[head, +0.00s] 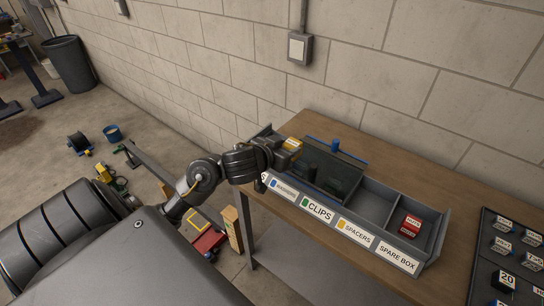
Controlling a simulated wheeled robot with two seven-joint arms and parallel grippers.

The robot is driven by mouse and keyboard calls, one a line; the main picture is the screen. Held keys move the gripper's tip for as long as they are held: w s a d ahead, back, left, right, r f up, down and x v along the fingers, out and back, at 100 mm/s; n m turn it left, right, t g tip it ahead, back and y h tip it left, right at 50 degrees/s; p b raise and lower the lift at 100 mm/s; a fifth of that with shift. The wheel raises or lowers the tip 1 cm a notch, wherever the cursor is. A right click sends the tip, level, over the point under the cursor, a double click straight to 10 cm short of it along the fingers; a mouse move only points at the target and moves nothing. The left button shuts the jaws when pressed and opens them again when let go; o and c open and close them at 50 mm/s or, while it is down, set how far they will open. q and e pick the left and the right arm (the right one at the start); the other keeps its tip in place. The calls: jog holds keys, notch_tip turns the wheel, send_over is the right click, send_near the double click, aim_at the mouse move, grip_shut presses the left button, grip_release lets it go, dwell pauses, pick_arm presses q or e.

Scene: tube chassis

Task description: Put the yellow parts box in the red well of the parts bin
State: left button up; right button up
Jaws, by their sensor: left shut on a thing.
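My left gripper (281,154) is shut on the yellow parts box (292,144) at the left end of the grey parts bin (441,236). The gripper and wrist hide much of that end, so I cannot tell whether the box touches the bin. The bin's front labels show blue washers, green clips, yellow spacers and a spare box. A white label edge (264,177) shows further left, mostly hidden. I see no red marking on a well. A red box (410,226) sits in the rightmost compartment. My right gripper is not in view.
The bin stands on a wooden table (470,208) against a block wall (430,75). A blue handled thing (335,147) is behind the bin. A dark tray (484,273) with several small labelled boxes lies at right. The compartment left of the red box looks empty.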

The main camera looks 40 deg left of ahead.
pick_arm(q)
jog(key=w+a+f, duration=0.1)
jog(key=a+f, duration=0.1)
jog(key=a, duration=0.1)
jog(key=w+a+f+b, duration=0.1)
jog(key=w+a+f, duration=0.1)
jog(key=a+f, duration=0.1)
jog(key=w+a+f, duration=0.2)
jog(key=a+f, duration=0.1)
jog(key=a, duration=0.2)
jog(key=shift+f, duration=0.1)
jog(key=shift+w+a+f, duration=0.25)
jog(key=shift+a+f, duration=0.1)
jog(key=shift+f, duration=0.05)
jog(key=f, duration=0.3)
jog(key=shift+w+a+f, duration=0.1)
jog(key=shift+a+f, duration=0.05)
jog(key=shift+a, duration=0.1)
jog(key=shift+f, duration=0.2)
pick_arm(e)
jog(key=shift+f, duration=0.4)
pick_arm(q)
jog(key=shift+f, duration=0.15)
jog(key=o, duration=1)
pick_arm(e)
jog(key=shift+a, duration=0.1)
